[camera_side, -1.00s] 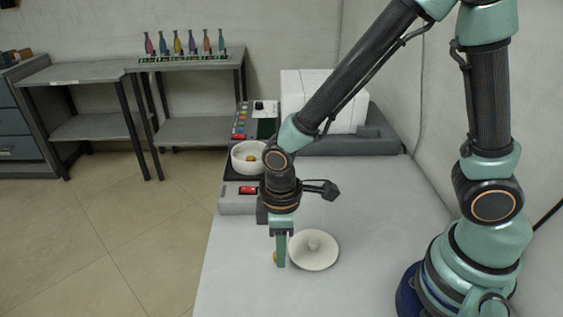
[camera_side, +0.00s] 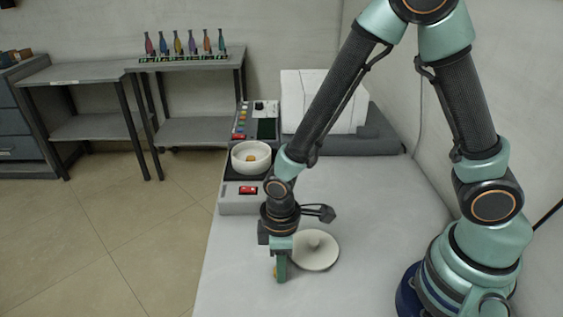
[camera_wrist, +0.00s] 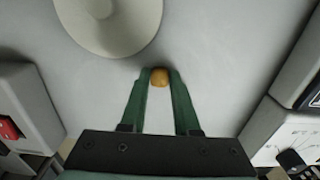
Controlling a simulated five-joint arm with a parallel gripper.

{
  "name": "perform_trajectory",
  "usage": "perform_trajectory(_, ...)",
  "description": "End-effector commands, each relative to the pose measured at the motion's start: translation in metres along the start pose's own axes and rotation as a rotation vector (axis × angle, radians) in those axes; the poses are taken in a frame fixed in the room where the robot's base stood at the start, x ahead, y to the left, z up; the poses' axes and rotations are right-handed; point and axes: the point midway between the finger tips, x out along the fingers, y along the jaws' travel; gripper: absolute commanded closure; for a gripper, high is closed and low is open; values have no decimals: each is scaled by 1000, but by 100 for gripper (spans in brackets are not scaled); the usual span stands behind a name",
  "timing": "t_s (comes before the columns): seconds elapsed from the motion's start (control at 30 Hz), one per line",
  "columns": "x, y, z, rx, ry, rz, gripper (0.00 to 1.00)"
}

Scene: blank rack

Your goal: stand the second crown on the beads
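My gripper (camera_side: 281,276) is low over the front left of the table, its green fingers shut on a small yellow-orange crown (camera_side: 274,271). In the wrist view the crown (camera_wrist: 160,77) sits between the fingertips (camera_wrist: 160,82). I cannot tell how far it is above the table. A white round bowl (camera_side: 264,166) stands on the dark plate of the grey device behind my gripper. Another orange crown (camera_side: 251,158) is inside this bowl. The individual beads are too small to make out.
A white lid-like disc with a knob (camera_side: 316,250) lies just right of my gripper; it also shows in the wrist view (camera_wrist: 115,40). The grey device (camera_side: 236,200) and a white block (camera_side: 318,100) stand at the back. The table's right-middle (camera_side: 370,215) is clear.

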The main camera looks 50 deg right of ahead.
Motion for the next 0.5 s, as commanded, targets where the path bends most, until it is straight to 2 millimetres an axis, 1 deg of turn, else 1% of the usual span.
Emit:
perform_trajectory(0.03, 0, 0, 0, 0, 0, 0, 49)
perform_trajectory(0.07, 0, 0, 0, 0, 0, 0, 42)
perform_trajectory(0.37, -1, 0, 0, 0, 0, 0, 42)
perform_trajectory(0.5, -6, 0, 0, 0, 1, 0, 42)
